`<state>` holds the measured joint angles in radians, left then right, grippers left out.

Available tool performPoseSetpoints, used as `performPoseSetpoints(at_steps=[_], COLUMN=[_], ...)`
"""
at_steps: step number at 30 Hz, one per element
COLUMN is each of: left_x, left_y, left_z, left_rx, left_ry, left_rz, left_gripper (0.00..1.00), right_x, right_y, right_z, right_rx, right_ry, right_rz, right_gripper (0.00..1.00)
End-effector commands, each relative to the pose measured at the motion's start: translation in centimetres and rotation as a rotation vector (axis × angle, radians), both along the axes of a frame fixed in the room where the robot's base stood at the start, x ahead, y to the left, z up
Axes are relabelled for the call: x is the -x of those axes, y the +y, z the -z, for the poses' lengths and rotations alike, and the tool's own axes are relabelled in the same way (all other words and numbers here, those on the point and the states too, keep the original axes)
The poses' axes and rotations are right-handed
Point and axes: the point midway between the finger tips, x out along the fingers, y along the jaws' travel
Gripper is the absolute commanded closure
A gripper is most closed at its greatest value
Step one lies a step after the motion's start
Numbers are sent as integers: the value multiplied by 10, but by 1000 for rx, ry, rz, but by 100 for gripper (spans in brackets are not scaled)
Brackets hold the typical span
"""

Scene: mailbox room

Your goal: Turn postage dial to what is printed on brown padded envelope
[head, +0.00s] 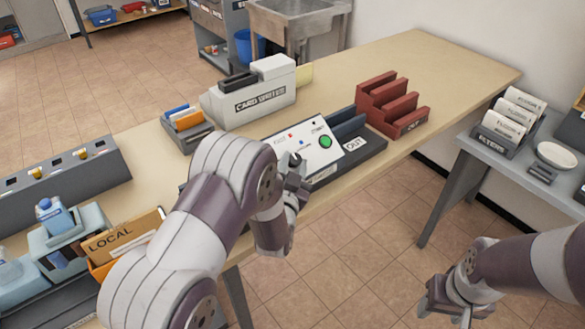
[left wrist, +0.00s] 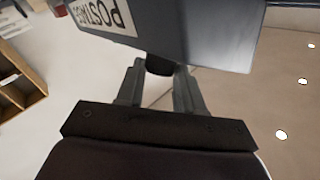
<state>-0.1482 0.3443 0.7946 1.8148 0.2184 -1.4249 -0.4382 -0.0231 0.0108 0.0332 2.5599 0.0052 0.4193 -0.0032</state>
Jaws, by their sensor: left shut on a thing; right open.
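My left gripper (head: 297,170) is at the near side of a grey machine with a white sloped panel (head: 310,150) and a green button. In the left wrist view, its fingers (left wrist: 160,82) are shut on a dark round dial (left wrist: 160,66). The dial juts from a grey housing whose label (left wrist: 104,14) reads POSTAGE upside down. The dial's marks cannot be read. A brown piece printed LOCAL (head: 122,238) stands at the lower left in the head view; I cannot tell whether it is the padded envelope. My right gripper (head: 450,300) is open and empty, off the table at lower right.
A card writer (head: 250,95), a small holder with cards (head: 187,122) and a red slotted rack (head: 392,105) stand on the long table. A grey console (head: 60,185) and blue-grey containers are at left. A side table (head: 525,165) stands at right, with open floor between.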

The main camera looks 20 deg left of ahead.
Motion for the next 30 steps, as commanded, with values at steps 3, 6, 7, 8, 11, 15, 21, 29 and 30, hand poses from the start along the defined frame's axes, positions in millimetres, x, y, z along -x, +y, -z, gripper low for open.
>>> performPoseSetpoints(at_steps=[3, 6, 7, 8, 11, 15, 21, 29, 30], left_x=[0, -1, -1, -1, -2, -3, -5, -8, -8], left_y=[-4, -6, -7, -7, -9, -12, -14, -17, -17], left_z=[8, 10, 10, 11, 12, 12, 11, 10, 10], left_rx=[30, 59, 69, 79, 113, 159, 221, 285, 292], left_ry=[-38, -76, -89, -101, -143, -202, -281, -364, -373], left_rz=[-60, -131, -153, -178, -256, -366, -518, -673, -692], left_gripper=[94, 94, 94, 94, 94, 94, 94, 94, 94], right_x=[0, 0, 0, 0, 0, 0, 0, 0, 0], right_y=[0, 0, 0, 0, 0, 0, 0, 0, 0], right_z=[21, 36, 41, 45, 59, 77, 98, 115, 117], right_rx=[0, 0, 0, 0, 0, 0, 0, 0, 0], right_ry=[0, 0, 0, 0, 0, 0, 0, 0, 0], right_rz=[0, 0, 0, 0, 0, 0, 0, 0, 0], right_gripper=[45, 45, 45, 45, 45, 45, 45, 45, 45])
